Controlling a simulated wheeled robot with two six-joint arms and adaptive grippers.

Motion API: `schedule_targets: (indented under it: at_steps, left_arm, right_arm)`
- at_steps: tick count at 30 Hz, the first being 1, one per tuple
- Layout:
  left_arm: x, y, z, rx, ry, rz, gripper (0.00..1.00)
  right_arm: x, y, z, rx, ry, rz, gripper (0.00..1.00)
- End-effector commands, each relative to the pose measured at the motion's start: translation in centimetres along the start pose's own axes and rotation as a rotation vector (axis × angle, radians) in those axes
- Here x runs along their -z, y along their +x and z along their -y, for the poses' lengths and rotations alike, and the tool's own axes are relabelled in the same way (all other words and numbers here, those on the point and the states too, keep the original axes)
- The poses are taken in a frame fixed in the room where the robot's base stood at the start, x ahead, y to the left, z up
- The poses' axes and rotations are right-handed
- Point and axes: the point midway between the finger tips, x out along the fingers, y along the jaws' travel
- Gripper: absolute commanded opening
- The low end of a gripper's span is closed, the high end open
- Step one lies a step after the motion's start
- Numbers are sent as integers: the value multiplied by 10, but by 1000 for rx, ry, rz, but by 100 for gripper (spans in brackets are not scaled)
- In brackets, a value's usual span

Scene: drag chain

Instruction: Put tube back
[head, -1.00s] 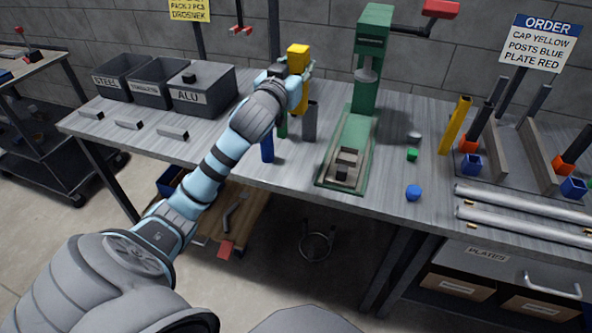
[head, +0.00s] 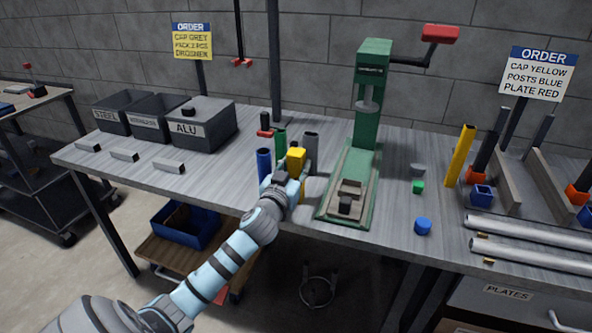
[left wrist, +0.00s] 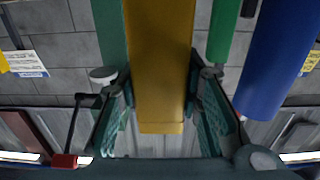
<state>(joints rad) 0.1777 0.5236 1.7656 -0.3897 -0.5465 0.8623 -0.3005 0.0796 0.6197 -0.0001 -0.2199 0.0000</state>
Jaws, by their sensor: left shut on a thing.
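My left gripper (head: 292,174) is shut on a yellow square tube (head: 296,158) and holds it upright at the front of a small group of standing tubes. The group has a blue tube (head: 264,164) to its left, a green tube (head: 281,142) behind it and a grey tube (head: 311,146) to its right. In the left wrist view the yellow tube (left wrist: 160,60) fills the gap between the fingers, with the green tube (left wrist: 226,30) and blue tube (left wrist: 282,65) beside it. I cannot tell whether its lower end touches the table. My right gripper is not in view.
A green press (head: 372,100) stands right of the tubes. Grey bins (head: 205,115) stand to the left.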

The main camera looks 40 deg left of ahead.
Motion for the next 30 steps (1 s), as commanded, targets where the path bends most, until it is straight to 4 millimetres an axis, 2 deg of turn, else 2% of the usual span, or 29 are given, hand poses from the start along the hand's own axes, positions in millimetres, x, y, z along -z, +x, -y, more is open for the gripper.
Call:
schedule_targets:
  at_steps: [4, 5, 8, 9, 20, 23, 30]
  left_arm:
    - [0, 0, 0, 0, 1, 1, 0]
    - [-1, 0, 0, 1, 1, 1, 34]
    - [0, 0, 0, 1, 1, 1, 50]
    - [0, 0, 0, 1, 1, 1, 52]
    - [2, -5, 0, 0, 3, 1, 52]
    - [1, -21, 0, -1, 5, 2, 52]
    - [1, -83, 0, -1, 5, 4, 52]
  right_arm:
    - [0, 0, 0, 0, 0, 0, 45]
    - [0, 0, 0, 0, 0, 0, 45]
    - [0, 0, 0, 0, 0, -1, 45]
    - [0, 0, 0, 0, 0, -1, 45]
    - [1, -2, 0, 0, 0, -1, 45]
    - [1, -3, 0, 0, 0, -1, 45]
    - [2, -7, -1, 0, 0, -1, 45]
